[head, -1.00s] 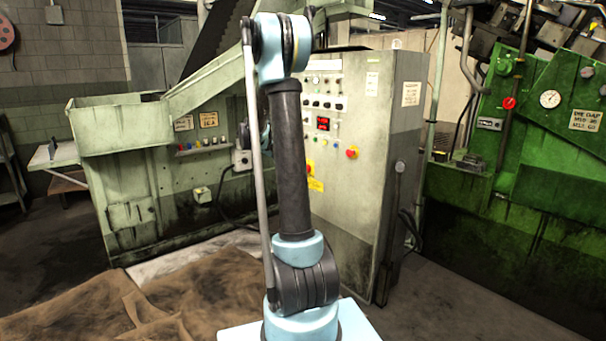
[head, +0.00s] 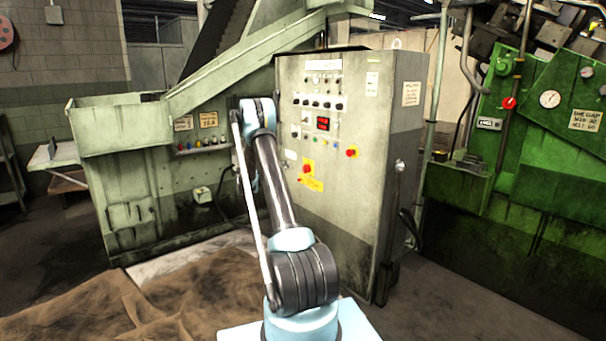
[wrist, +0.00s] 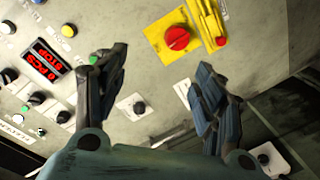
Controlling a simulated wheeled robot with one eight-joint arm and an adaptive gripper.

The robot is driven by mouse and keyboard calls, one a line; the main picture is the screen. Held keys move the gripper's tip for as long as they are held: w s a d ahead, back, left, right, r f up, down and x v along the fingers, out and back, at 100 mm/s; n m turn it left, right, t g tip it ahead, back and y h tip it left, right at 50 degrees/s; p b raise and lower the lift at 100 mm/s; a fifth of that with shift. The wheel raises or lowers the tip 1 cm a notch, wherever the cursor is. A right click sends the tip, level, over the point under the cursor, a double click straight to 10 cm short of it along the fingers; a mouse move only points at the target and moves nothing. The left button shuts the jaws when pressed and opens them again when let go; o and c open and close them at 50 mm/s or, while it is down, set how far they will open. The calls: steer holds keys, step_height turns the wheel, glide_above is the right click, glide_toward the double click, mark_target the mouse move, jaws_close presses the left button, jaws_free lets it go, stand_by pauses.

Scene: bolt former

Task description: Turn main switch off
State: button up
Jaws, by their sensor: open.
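The grey control cabinet (head: 340,200) stands behind my arm in the head view. A red knob on a yellow square plate (head: 308,167), which looks like the main switch, sits low on its front. In the wrist view the red knob (wrist: 178,38) shows at the upper middle, beside a yellow strip (wrist: 208,20). My gripper (wrist: 158,82) is open and empty, its two dark fingers spread below the knob in that picture. The fingers appear apart from the knob. In the head view my gripper is hidden behind my arm.
A red display (wrist: 45,62) and several buttons are at left in the wrist view. Another red button (head: 352,152) sits to the right on the cabinet front. The green machine (head: 480,215) stands at right, a conveyor hopper (head: 120,125) at left. Brown cloth-like ground covering (head: 150,300) lies at lower left.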

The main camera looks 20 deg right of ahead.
steer(key=h, duration=0.1)
glide_toward(304, 169)
steer(key=shift+t, duration=0.4)
steer(key=x, duration=0.9)
steer(key=shift+d+f, duration=0.25)
steer(key=shift+d, duration=0.15)
steer(key=c, duration=1.1)
